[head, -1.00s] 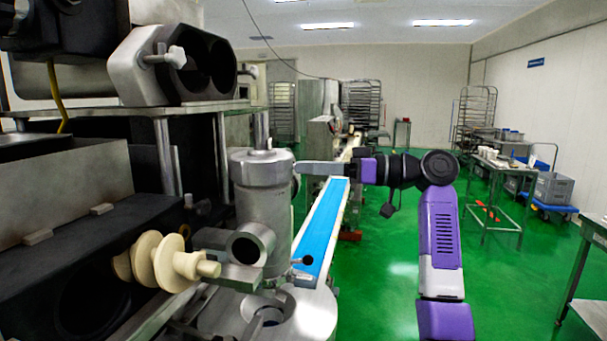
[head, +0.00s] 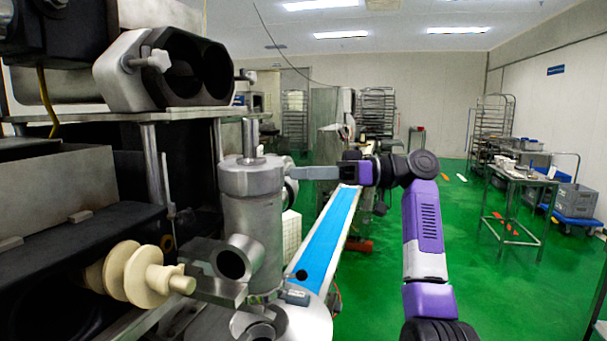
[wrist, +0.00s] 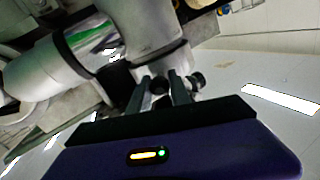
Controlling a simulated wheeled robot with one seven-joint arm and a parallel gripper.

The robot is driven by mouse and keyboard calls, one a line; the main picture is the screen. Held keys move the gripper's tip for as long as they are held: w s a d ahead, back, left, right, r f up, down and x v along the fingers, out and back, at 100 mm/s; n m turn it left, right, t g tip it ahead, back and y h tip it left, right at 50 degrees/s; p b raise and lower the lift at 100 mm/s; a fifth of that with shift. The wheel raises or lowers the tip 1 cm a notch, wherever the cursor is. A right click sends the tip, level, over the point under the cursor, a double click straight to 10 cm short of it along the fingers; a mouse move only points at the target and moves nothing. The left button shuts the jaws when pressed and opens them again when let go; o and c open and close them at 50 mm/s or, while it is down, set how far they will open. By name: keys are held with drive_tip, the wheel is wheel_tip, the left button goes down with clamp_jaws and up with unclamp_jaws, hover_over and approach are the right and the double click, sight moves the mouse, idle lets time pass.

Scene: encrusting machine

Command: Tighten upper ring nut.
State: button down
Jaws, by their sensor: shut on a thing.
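The upper ring nut (head: 250,179) is the wide grey metal collar at the top of the upright cylinder (head: 253,222) in the head view. My gripper (head: 292,173) reaches it from the right, with its long grey fingers level at the nut's side. In the wrist view the two fingers (wrist: 168,84) are close together against the underside of a grey metal part (wrist: 150,60). They are shut on the ring nut at its edge. The exact spot of the grip is hidden by the fingers.
A blue conveyor belt (head: 335,235) runs back below my arm. The dark machine body (head: 75,240) with a cream auger (head: 140,272) stands at the left. A steel table (head: 518,182) stands at the right. The green floor right of my arm is open.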

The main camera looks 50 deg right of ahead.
drive_tip(key=c, duration=1.2)
unclamp_jaws()
drive_tip(key=b+v, duration=0.1)
drive_tip(key=v, duration=0.6)
drive_tip(key=shift+s+d, duration=0.3)
drive_tip(key=shift+s, duration=0.05)
